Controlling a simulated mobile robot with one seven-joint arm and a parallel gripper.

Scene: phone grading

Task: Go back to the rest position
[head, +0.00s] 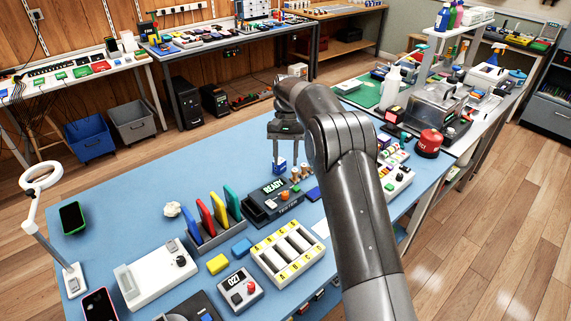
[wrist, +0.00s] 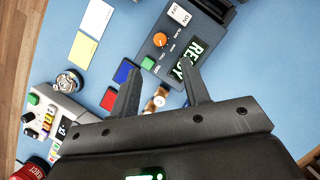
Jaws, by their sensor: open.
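My gripper (head: 280,142) hangs over the blue workbench (head: 135,190), behind the tester with the lit READY display (head: 272,189). In the wrist view my gripper (wrist: 160,85) shows two dark fingers spread apart with nothing held between them. The tester (wrist: 172,42) lies just beyond the fingertips there, with an orange knob and a green button. Small brass and white cylinders (wrist: 156,101) show between the fingers, below them on the bench. A phone in a green case (head: 72,217) lies at the left of the bench, and a phone in a pink case (head: 98,305) lies at the near left edge.
A rack of coloured panels (head: 205,218), a yellow-labelled slotted tray (head: 288,252), a counter box reading 027 (head: 240,290) and a white ring lamp (head: 45,222) stand on the bench. A red can (head: 428,143) stands at right. The bench's far left is fairly clear.

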